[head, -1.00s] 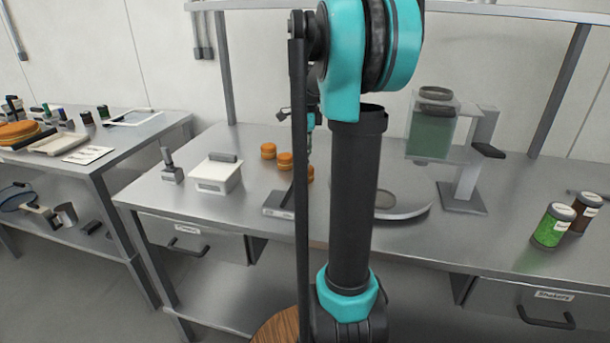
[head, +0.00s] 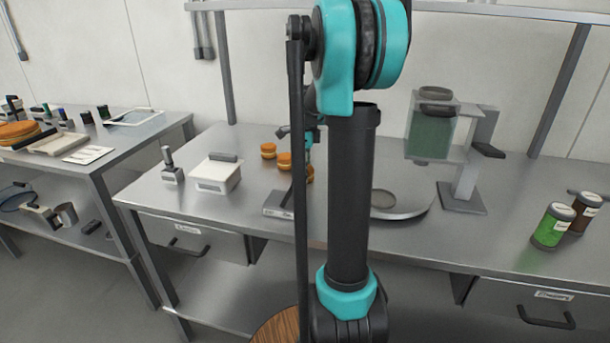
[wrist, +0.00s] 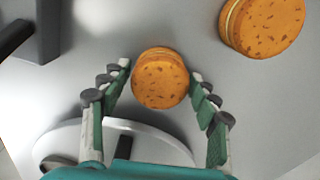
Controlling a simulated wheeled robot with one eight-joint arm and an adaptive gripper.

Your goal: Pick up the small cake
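Small orange-brown round cakes stand on the steel bench in the head view, one at the back left (head: 268,150), one in the middle (head: 284,160) and one mostly hidden behind my arm (head: 311,174). In the wrist view a speckled small cake (wrist: 160,80) lies between the fingertips of my gripper (wrist: 161,75). The gripper is open, with a gap visible on each side of the cake. A second cake (wrist: 262,24), larger in the picture, is at the upper right, outside the fingers. In the head view the fingers are hidden behind my arm.
On the bench are a white lidded box (head: 216,176), a small dark stand (head: 279,204), a round-ended tray (head: 402,212), a dispenser with a green container (head: 431,130) and a green jar (head: 553,226).

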